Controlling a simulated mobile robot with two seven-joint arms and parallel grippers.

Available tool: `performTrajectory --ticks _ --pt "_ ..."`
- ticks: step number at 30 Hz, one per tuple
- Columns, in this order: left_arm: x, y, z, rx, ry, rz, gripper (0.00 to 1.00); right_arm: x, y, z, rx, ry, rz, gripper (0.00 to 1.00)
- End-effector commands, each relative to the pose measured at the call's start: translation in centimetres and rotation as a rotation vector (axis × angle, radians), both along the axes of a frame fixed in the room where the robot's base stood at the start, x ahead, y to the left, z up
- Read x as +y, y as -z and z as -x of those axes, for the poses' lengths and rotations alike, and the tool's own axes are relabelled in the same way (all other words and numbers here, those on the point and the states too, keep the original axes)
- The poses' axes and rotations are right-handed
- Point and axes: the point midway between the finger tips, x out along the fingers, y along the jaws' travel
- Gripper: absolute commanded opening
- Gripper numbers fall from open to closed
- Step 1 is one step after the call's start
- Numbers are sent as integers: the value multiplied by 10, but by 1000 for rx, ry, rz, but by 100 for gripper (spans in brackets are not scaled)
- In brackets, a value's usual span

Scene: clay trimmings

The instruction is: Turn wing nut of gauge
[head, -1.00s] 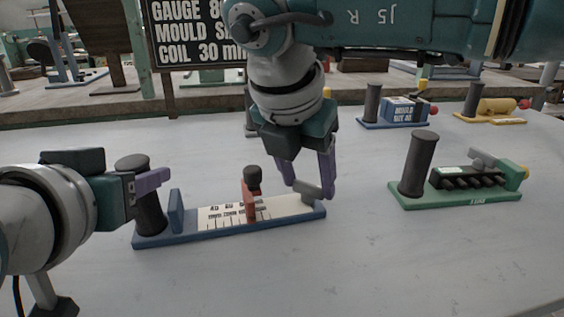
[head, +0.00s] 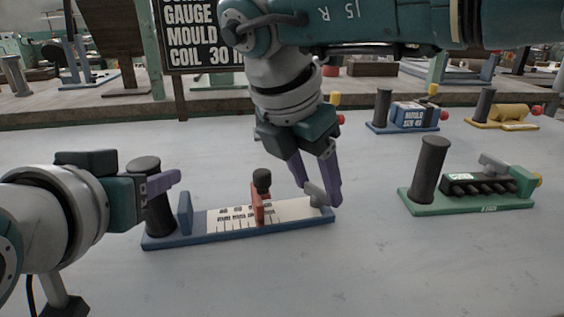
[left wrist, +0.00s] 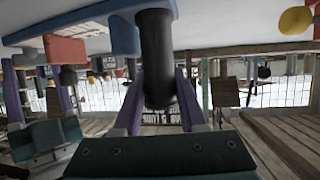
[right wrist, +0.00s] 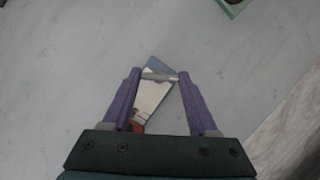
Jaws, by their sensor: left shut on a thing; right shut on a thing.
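The gauge has a blue base (head: 240,234) lying on the pale table, with a white scale plate (head: 225,214). A red slider (head: 257,207) with a black knob stands near its middle. My left gripper (head: 160,183) is shut on the gauge's black upright handle (head: 161,217); the handle also stands between its fingers in the left wrist view (left wrist: 157,60). My right gripper (head: 319,196) is shut on the grey wing nut (head: 315,190) at the base's right end. In the right wrist view, the wing nut (right wrist: 159,75) spans the gap between the fingertips.
A green-based device (head: 470,203) with a black handle stands to the right. A blue device (head: 412,117) and a yellow one (head: 500,112) stand farther back. A lettered sign (head: 202,37) is behind. The front of the table is clear.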

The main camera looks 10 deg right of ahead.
Motion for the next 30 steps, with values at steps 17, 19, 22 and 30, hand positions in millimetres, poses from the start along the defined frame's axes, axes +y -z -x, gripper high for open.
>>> performTrajectory --ticks 17,19,22,30 --pt "1 5 1 14 -1 -4 0 0 -1 0 0 -1 0 90" --pt "1 5 1 14 -1 -4 0 2 -5 1 -1 -3 -1 90" --pt "1 5 1 14 -1 -4 0 6 -17 3 -2 -3 -2 90" --pt "1 5 1 14 -1 -4 0 25 -73 16 -5 -4 0 90"
